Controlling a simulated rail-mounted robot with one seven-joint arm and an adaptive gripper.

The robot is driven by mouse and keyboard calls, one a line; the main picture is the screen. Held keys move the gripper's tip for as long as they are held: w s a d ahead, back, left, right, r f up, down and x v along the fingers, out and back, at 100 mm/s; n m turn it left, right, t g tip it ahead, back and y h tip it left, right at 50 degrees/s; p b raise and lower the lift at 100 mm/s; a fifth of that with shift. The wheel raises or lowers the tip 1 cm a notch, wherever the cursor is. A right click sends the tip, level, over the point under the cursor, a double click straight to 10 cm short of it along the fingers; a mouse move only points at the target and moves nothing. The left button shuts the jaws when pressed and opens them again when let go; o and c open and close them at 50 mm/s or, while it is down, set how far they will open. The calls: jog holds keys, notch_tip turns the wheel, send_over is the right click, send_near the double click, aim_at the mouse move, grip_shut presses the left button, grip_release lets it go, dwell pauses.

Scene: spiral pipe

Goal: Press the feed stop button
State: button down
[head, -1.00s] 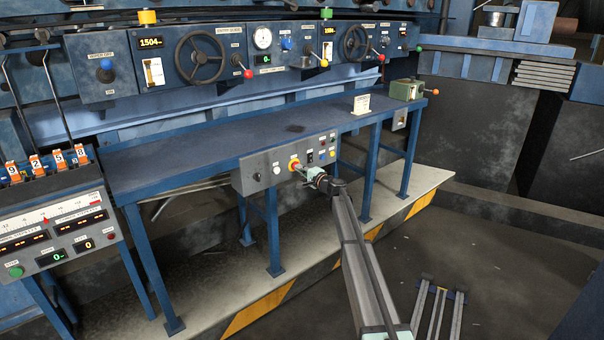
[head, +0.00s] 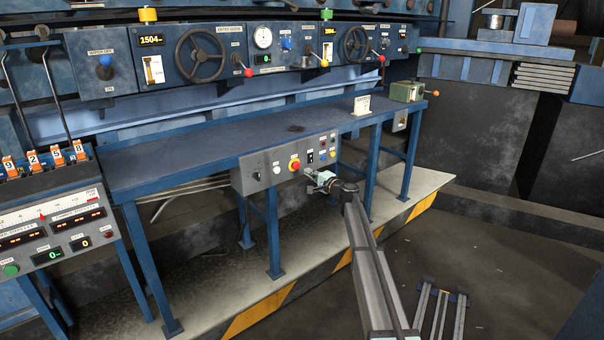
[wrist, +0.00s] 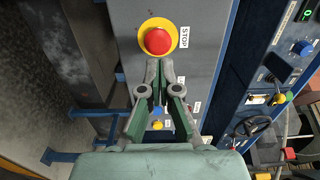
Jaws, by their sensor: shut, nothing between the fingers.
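The stop button is a red mushroom button on a yellow ring. It is on the grey control box under the table's front edge in the head view (head: 294,165). In the wrist view the button (wrist: 158,41) has a STOP label to its right. My gripper (wrist: 160,66) is shut and empty, its fingertips just below the button in that picture. In the head view my gripper (head: 309,174) is just right of the button and looks apart from it. The exact gap is hard to judge.
The grey control box (head: 250,178) carries white, black, and yellow controls beside the stop button. The blue table (head: 190,158) runs above it on legs. A console (head: 50,232) with digit counters stands at the left. The floor (head: 480,245) at the right is mostly open.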

jog(key=v, duration=0.8)
jog(key=shift+w+d, duration=0.1)
jog(key=s+a+f+n+g+h+p, duration=0.15)
jog(key=s+f+n+g, duration=0.35)
jog(key=s+f, duration=1.25)
jog(key=s+f+n+g+h+p, duration=0.25)
jog(key=s+f+g, duration=0.45)
jog(key=s+f, duration=1.1)
jog(key=s+d+f+n+g+h+p, duration=0.1)
jog(key=s+d+f+g+h, duration=0.15)
jog(key=s, duration=0.85)
jog(key=s+d+f+g+h+p, duration=0.15)
jog(key=s+f, duration=0.25)
jog(key=s, duration=0.8)
jog(key=s+d+n+g+h+p, duration=0.1)
jog(key=s+g+p, duration=0.1)
jog(key=s, duration=1.1)
jog(key=s+d+r+n+g+h+p, duration=0.1)
jog(key=s+g+p, duration=0.1)
jog(key=s, duration=1.1)
jog(key=shift+d+r+g+h+p, duration=0.3)
jog(key=shift+g+h+p, duration=0.1)
jog(key=shift+g, duration=0.2)
